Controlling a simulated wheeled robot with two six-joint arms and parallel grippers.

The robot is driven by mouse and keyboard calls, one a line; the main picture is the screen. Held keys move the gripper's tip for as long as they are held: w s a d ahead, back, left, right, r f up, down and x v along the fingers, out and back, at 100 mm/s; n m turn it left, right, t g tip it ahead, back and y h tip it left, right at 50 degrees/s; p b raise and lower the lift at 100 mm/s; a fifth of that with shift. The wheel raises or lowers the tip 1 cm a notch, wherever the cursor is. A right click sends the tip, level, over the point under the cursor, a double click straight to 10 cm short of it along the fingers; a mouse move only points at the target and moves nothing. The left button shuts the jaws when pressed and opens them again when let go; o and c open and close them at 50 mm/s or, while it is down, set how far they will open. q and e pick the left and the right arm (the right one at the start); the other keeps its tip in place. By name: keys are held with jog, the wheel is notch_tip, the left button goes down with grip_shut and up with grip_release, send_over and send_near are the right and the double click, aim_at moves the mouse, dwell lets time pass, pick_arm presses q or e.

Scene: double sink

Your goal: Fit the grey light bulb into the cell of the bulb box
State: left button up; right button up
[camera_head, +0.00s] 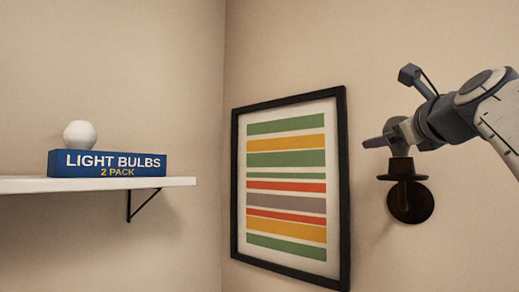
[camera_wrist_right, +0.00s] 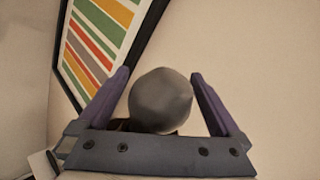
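The blue bulb box (camera_head: 108,164), lettered "LIGHT BULBS 2 PACK", sits on a white shelf at the left of the head view. A white round bulb (camera_head: 80,134) sticks up at its left end; no bulb shows above its right part. The inside of its cells is hidden. The grey bulb (camera_wrist_right: 161,99) is at the dark wall lamp holder (camera_head: 403,170). My right gripper (camera_head: 383,140) is at the bulb. In the wrist view its two fingers stand on either side of the bulb, with narrow gaps showing. My left gripper is out of view.
The white shelf (camera_head: 25,185) is carried by a black bracket (camera_head: 146,205). A black-framed striped picture (camera_head: 286,180) hangs on the wall between the shelf and the lamp holder. The space in front of the walls looks clear.

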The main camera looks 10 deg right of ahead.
jog(key=c, duration=0.9)
jog(key=shift+o, duration=0.2)
jog(key=shift+r, duration=0.1)
